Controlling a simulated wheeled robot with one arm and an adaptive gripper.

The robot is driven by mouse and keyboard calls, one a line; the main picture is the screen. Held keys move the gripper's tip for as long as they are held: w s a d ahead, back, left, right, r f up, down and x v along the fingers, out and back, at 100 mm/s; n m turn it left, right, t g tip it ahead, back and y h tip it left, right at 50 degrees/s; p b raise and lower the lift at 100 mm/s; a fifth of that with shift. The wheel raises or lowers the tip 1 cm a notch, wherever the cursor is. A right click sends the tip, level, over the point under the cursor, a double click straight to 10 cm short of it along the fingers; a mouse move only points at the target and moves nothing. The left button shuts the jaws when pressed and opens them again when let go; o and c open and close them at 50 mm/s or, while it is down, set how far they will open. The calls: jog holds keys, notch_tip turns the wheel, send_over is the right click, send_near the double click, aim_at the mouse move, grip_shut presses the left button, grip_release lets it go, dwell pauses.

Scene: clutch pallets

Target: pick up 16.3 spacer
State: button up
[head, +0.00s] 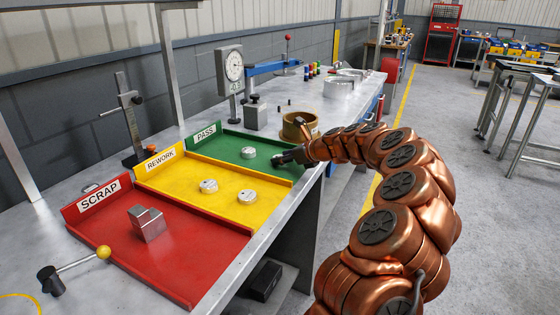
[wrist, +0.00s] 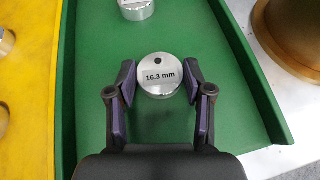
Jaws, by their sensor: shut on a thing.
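The 16.3 mm spacer (wrist: 161,88) is a short silver cylinder with a labelled top and a small dark hole. It is between the two fingers of my gripper (wrist: 158,92), which is shut on it. In the head view my gripper (head: 279,159) is low at the right side of the green PASS tray (head: 222,144); the spacer is mostly hidden there. I cannot tell whether it touches the tray floor. A second silver spacer (head: 248,153) stands in the green tray, apart from my fingers; it also shows at the top of the wrist view (wrist: 136,9).
The yellow REWORK tray (head: 165,185) holds two silver spacers (head: 208,186) (head: 247,197). The red SCRAP tray (head: 190,262) holds a metal block (head: 147,224). A brass ring (head: 298,126) stands just beyond the green tray. A dial gauge (head: 232,68) stands behind.

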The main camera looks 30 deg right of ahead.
jog(key=c, duration=0.5)
jog(key=shift+r, duration=0.1)
